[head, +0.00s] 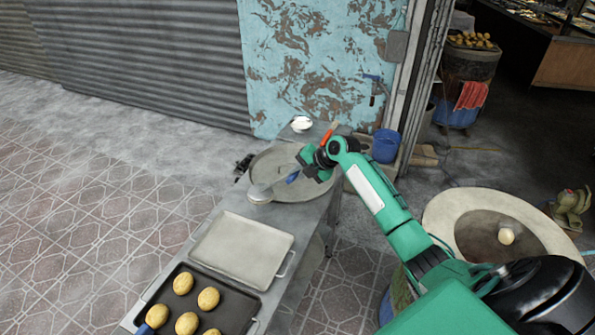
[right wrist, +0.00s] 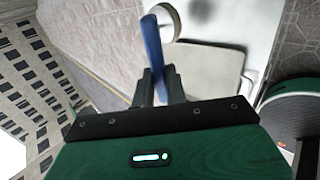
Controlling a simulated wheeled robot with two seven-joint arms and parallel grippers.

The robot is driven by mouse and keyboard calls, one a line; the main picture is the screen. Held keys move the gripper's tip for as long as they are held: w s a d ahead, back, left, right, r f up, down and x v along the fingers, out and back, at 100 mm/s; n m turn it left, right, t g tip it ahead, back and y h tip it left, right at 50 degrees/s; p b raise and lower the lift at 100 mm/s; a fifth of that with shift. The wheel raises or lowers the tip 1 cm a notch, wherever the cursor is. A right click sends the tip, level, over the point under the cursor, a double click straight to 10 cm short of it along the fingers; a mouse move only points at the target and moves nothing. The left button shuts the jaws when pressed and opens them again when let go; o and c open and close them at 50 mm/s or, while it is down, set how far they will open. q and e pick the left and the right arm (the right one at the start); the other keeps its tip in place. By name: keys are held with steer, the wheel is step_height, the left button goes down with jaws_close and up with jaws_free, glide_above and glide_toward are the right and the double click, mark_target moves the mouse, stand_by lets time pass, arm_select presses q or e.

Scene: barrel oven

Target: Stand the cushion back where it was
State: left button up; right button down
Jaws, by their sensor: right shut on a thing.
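My right gripper (head: 303,170) is shut on the blue handle (head: 292,177) of a pale, rounded thing that looks like the cushion (head: 261,195). The cushion is at the left side of a round grey pan (head: 280,158) on the bench; whether it touches the pan or bench I cannot tell. In the right wrist view, the blue handle (right wrist: 152,45) stands between my fingers (right wrist: 158,75), and a pale curved rim (right wrist: 173,22) shows beyond it. My left gripper is not in the head view.
A bare pale tray (head: 241,248) and a dark tray (head: 160,295) of several round breads lie nearer on the bench. A white bowl (head: 301,124) stands behind. The round oven (head: 450,213) is at the right, with a pale lump (head: 506,236) in its mouth.

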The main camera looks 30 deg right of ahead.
step_height(320, 180, down, 7)
steer(key=b, duration=0.4)
steer(key=shift+f, duration=0.1)
stand_by(0.8)
steer(key=c, duration=1)
jaws_free()
steer(key=p+v, duration=0.3)
steer(key=v, duration=0.6)
stand_by(0.8)
